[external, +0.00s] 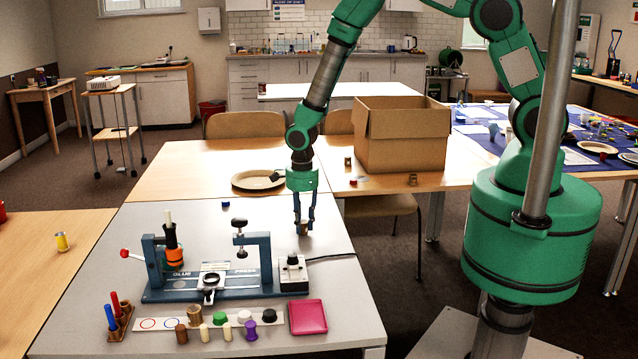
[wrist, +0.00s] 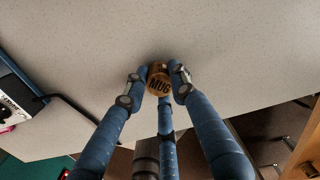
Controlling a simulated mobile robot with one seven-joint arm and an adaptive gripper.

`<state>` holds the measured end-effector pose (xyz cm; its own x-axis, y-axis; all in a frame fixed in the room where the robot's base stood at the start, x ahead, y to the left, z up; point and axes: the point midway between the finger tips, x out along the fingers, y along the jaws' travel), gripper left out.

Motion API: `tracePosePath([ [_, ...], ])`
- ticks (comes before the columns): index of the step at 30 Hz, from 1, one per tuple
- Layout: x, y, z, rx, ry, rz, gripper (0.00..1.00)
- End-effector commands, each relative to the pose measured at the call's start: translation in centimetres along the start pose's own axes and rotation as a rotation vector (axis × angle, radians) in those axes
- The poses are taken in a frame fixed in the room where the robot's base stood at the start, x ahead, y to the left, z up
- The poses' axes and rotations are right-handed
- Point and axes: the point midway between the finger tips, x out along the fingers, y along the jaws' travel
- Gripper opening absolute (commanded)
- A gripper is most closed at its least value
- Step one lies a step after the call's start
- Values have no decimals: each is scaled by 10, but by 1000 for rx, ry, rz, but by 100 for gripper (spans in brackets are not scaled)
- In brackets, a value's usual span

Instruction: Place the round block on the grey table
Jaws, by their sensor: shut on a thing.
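A small round wooden block (wrist: 159,86) marked "MUG" sits between my gripper's fingers in the wrist view. In the external view the block (external: 303,229) is a small brown piece at the fingertips. My gripper (external: 304,223) points straight down and is shut on it. It is over the back right part of the grey table (external: 350,310), near the right edge. The tabletop (wrist: 70,85) is close below the block in the wrist view; I cannot tell whether they touch.
A blue glue press (external: 215,283) and a control box (external: 293,270) with a cable stand left of my gripper. A red pad (external: 308,317) and several coloured pegs are in front. Behind, a wooden table holds a plate (external: 258,180) and a cardboard box (external: 400,135). Bare tabletop surrounds my gripper.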

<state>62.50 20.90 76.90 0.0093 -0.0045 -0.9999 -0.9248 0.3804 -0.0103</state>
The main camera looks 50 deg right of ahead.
Motion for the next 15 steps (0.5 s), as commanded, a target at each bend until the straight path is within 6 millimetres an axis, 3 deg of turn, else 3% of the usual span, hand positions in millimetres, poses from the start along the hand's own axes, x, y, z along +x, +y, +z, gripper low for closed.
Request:
tracePosePath([
  [1, 2, 0, 0, 0, 0, 0, 10],
  [2, 2, 0, 0, 0, 0, 0, 27],
  [5, 2, 0, 0, 0, 0, 0, 44],
  [15, 0, 0, 0, 0, 0, 0, 44],
])
